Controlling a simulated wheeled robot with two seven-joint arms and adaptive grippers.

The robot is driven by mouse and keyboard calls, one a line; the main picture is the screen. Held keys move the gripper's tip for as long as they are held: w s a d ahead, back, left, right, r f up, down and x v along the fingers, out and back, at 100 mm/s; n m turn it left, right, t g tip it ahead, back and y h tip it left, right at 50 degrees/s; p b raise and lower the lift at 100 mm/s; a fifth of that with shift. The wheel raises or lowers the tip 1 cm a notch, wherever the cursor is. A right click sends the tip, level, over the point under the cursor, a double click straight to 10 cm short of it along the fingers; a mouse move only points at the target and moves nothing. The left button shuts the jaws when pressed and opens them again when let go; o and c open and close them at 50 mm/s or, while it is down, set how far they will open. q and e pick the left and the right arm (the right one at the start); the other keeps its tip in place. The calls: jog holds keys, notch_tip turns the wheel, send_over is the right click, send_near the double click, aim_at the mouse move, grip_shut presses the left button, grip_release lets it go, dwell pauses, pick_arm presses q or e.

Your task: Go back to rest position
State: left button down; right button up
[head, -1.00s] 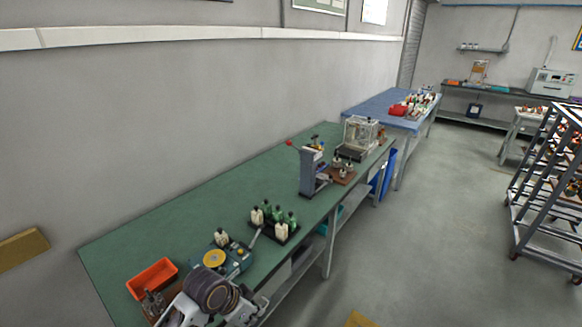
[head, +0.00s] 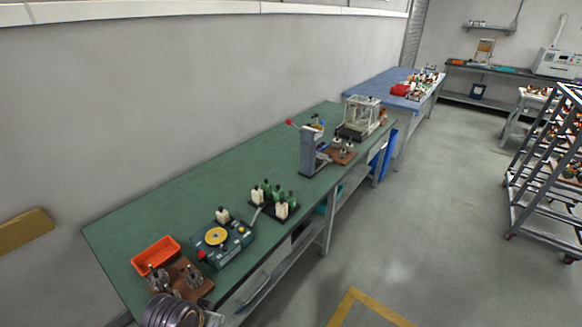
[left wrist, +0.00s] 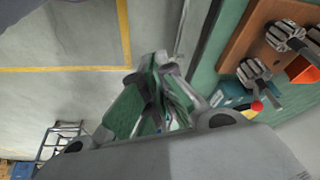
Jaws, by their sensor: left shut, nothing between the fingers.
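My left arm shows at the bottom left of the head view, at the near end of the green workbench (head: 150,210). My left gripper (left wrist: 158,62) shows in the left wrist view, shut and empty, beside the bench edge with floor behind it. A brown board (head: 199,288) with armatures (head: 158,279) lies near that end of the bench; the board also shows in the left wrist view (left wrist: 243,42). A blue winding machine (head: 237,243) with a yellow disc stands beside it. My right gripper is in neither view.
An orange bin (head: 155,254) sits behind the board. A black tray of green and white bottles (head: 281,210), a grey press (head: 311,150) and a clear box (head: 361,116) stand farther along. A metal rack (head: 555,165) stands at right. The floor between is clear.

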pick_arm(q)
jog(key=s+a+f+n+g, duration=0.1)
jog(key=s+f, duration=0.2)
jog(key=f, duration=1.4)
jog(key=s+a+f, duration=0.2)
jog(key=f, duration=1.4)
jog(key=s+a+f, duration=0.2)
jog(key=s+f, duration=0.8)
jog(key=s, duration=0.1)
jog(key=s+a+f+g+y, duration=0.1)
jog(key=s+f, duration=0.9)
jog(key=s, duration=0.1)
jog(key=shift+s+a+g, duration=0.15)
jog(key=shift+a+g, duration=0.15)
jog(key=shift+a, duration=0.05)
jog(key=shift+f, duration=0.1)
